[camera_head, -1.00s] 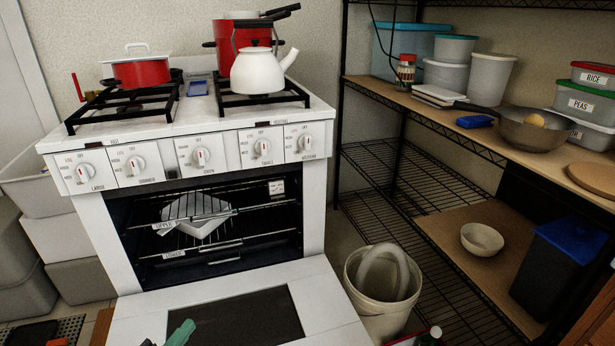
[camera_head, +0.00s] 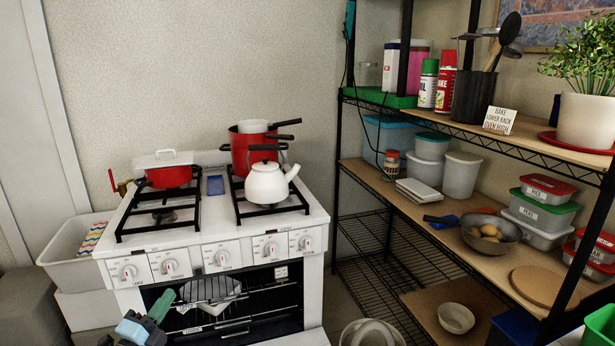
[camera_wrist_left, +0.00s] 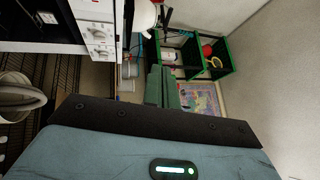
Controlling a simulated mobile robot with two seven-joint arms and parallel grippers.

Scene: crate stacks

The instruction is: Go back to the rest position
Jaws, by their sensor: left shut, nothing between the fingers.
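My left gripper (camera_head: 154,312) shows at the bottom left of the head view, in front of the open oven (camera_head: 240,306). Its green fingers are shut together with nothing between them. In the left wrist view the shut fingers (camera_wrist_left: 161,88) point away from the blue-grey wrist, with part of the stove (camera_wrist_left: 98,34) beyond at upper left. A white dish (camera_head: 208,290) sits on the rack inside the oven.
The white stove (camera_head: 210,222) carries a red pot (camera_head: 168,176), a white kettle (camera_head: 268,185) and a larger red pot (camera_head: 240,150). A wire shelf unit (camera_head: 450,130) with containers, a pan (camera_head: 490,235) and a bowl (camera_head: 456,318) stands at right. A bin (camera_head: 370,332) stands between them.

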